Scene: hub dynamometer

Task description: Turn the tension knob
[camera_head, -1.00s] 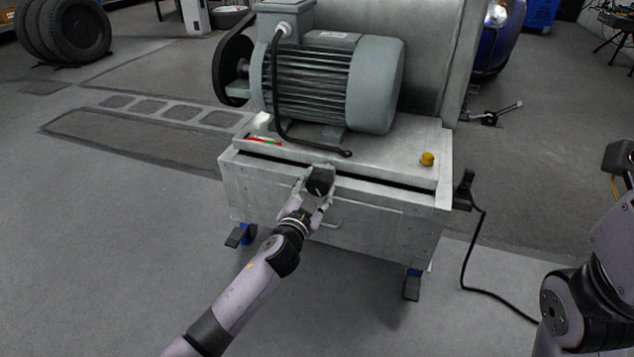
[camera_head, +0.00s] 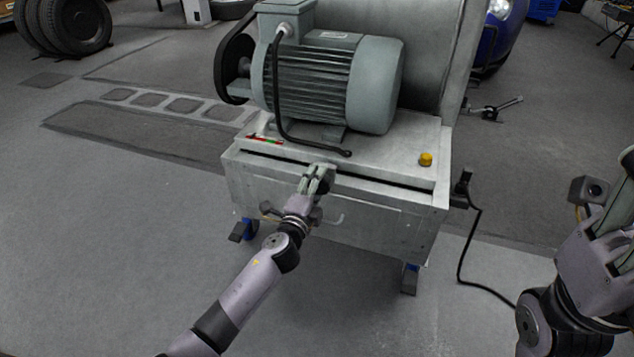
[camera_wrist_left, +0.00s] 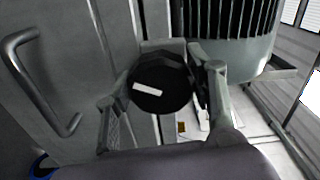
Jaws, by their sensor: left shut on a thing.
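The tension knob (camera_wrist_left: 160,85) is black and many-sided with a white mark on its face. It shows in the left wrist view and sits on the front of the grey dynamometer cabinet (camera_head: 390,215). My left gripper (camera_head: 318,180) is shut on the knob, one finger on each side in the left wrist view. In the head view the fingers cover part of the knob (camera_head: 326,184). My right arm stands at the right edge of the head view, away from the cabinet. Its gripper (camera_head: 612,215) is partly cut off, and its opening cannot be made out.
A large grey motor (camera_head: 335,80) stands on the cabinet. A red-green strip (camera_head: 265,139) and a yellow button (camera_head: 426,159) are on its top. A bent handle (camera_wrist_left: 38,85) is near the knob. A black cable (camera_head: 465,255) runs along the floor at right.

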